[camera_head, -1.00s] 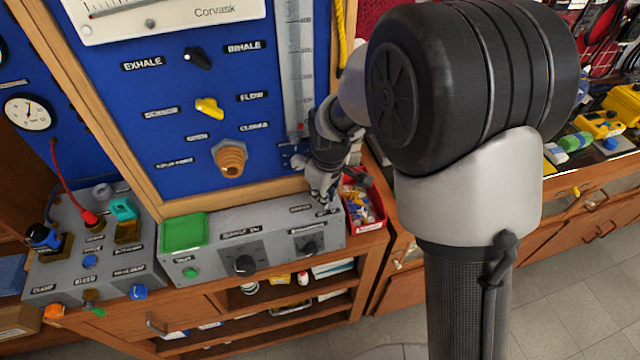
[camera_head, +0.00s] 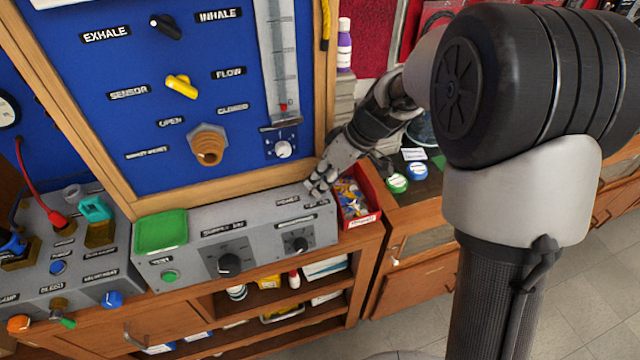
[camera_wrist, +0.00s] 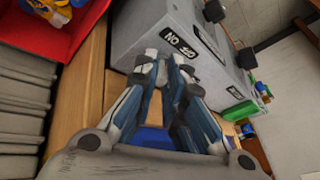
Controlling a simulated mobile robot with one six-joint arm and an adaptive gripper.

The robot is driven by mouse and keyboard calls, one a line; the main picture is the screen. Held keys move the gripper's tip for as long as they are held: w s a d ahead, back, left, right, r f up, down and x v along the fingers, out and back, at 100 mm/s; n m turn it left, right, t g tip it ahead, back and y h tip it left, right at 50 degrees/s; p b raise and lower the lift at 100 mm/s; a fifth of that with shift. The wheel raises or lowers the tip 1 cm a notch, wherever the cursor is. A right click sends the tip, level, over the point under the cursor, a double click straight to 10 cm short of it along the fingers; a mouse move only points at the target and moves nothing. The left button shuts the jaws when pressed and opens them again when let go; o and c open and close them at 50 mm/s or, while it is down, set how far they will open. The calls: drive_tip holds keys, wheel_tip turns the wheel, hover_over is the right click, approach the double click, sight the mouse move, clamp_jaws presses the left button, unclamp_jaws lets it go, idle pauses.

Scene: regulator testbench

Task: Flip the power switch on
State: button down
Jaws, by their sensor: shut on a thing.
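A long grey control box (camera_head: 215,262) stands on the wooden bench below the blue panel. My gripper (camera_head: 316,188) is at the top of its right end, beside the small labels. In the wrist view, my gripper (camera_wrist: 164,66) has its fingertips close together at the box's top edge, next to the OFF/ON label (camera_wrist: 180,43). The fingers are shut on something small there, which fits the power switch. The switch itself is hidden by the fingertips, so I cannot see its position.
A red bin of small parts (camera_head: 362,215) stands close to the right of the box. A green pad (camera_head: 160,231) and knobs (camera_head: 229,263) are on the box. The wooden panel frame (camera_head: 235,187) rises just behind it. A flow tube (camera_head: 278,60) is on the panel.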

drive_tip(key=c, duration=1.7)
unclamp_jaws()
drive_tip(key=shift+o, duration=0.2)
drive_tip(key=v, duration=1.2)
